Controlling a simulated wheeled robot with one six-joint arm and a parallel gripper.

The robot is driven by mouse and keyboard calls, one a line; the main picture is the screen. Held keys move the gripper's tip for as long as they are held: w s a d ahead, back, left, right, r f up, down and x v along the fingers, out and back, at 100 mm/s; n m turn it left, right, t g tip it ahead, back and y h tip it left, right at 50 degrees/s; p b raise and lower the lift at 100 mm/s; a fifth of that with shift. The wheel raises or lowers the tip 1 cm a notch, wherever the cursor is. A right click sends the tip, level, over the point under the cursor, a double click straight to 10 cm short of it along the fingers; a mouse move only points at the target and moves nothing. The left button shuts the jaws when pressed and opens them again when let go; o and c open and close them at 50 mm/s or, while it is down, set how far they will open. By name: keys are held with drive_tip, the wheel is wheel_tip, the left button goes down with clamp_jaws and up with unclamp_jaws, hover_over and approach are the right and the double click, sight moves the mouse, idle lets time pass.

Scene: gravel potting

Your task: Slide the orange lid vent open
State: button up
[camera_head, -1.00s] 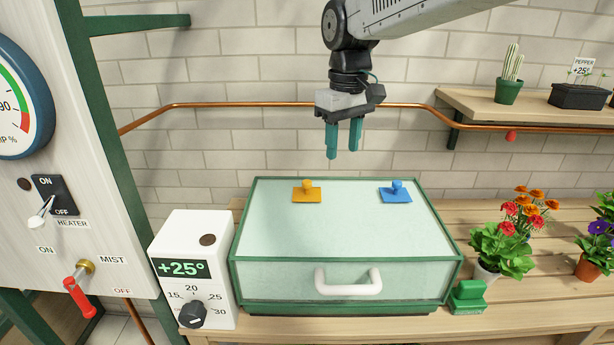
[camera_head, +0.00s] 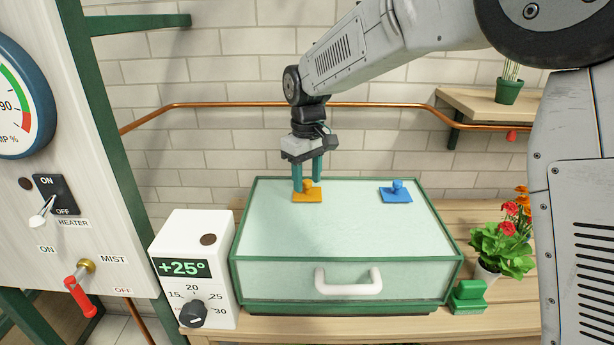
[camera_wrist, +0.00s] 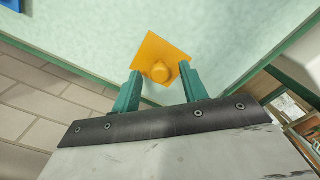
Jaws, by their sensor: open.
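The orange lid vent (camera_head: 307,197) is a flat square plate with a round knob, on the back left of the pale green box lid (camera_head: 330,225). In the wrist view the orange vent (camera_wrist: 162,57) has its knob between the tips of my gripper (camera_wrist: 160,88). My gripper (camera_head: 307,186) points down with its teal fingers apart, one on each side of the knob. I cannot tell whether a finger touches the knob. The area of lid under the plate is hidden.
A blue vent (camera_head: 396,192) sits on the back right of the lid. The box has a white front handle (camera_head: 348,282). A white thermostat (camera_head: 194,270) stands close on the left. A flower pot (camera_head: 499,240) and a green block (camera_head: 468,297) stand to the right.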

clamp_jaws()
drive_tip(key=a, duration=0.6)
drive_tip(key=shift+w, duration=0.1)
unclamp_jaws()
drive_tip(key=shift+a, duration=0.15)
drive_tip(key=shift+d+r, duration=0.1)
drive_tip(key=shift+d, duration=0.1)
